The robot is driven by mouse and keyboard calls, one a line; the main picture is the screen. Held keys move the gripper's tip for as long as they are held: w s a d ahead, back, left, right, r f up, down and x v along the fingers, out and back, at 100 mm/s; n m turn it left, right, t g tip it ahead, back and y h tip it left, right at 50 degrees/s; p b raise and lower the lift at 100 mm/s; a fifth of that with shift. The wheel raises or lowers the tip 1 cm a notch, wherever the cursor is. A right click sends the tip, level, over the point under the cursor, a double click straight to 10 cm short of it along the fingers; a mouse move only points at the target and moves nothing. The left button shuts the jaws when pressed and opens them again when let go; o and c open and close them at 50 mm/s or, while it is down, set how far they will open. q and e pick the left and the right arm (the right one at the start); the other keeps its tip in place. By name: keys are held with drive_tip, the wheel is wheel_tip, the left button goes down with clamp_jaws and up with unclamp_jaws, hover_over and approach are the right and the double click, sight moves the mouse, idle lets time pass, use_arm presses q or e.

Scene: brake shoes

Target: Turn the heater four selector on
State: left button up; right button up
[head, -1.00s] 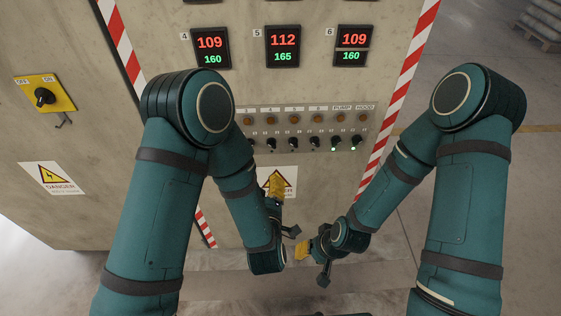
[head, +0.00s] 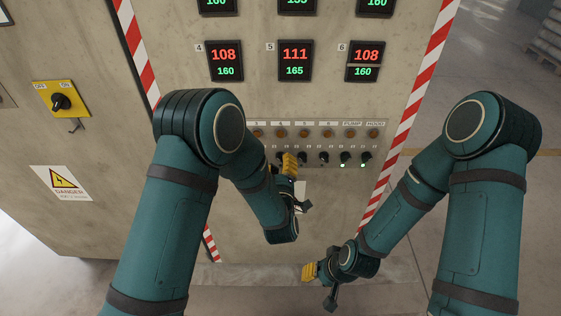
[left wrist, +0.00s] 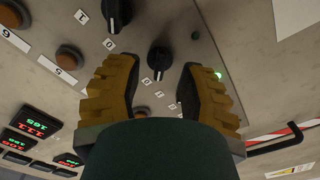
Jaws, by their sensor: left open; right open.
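The heater four selector (left wrist: 159,60), a black rotary knob, is in the left wrist view between the yellow fingers of my left gripper (left wrist: 157,84). The fingers are apart on either side of it, and I see no grip on it. A small dark lamp (left wrist: 195,35) beside this knob looks unlit. In the head view my left gripper (head: 289,162) is at the selector row and hides this knob. I cannot tell the knob's exact setting. My right gripper (head: 309,271) is open and empty, low in front of the cabinet.
Another selector (left wrist: 117,12) is close by in the left wrist view. A lit green lamp (left wrist: 218,75) shows by the right finger. The pump selector (head: 345,156) and hood selector (head: 366,156) are further right. A yellow switch plate (head: 62,98) is on the left.

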use_arm(q)
drive_tip(key=shift+w, duration=0.9)
clamp_jaws()
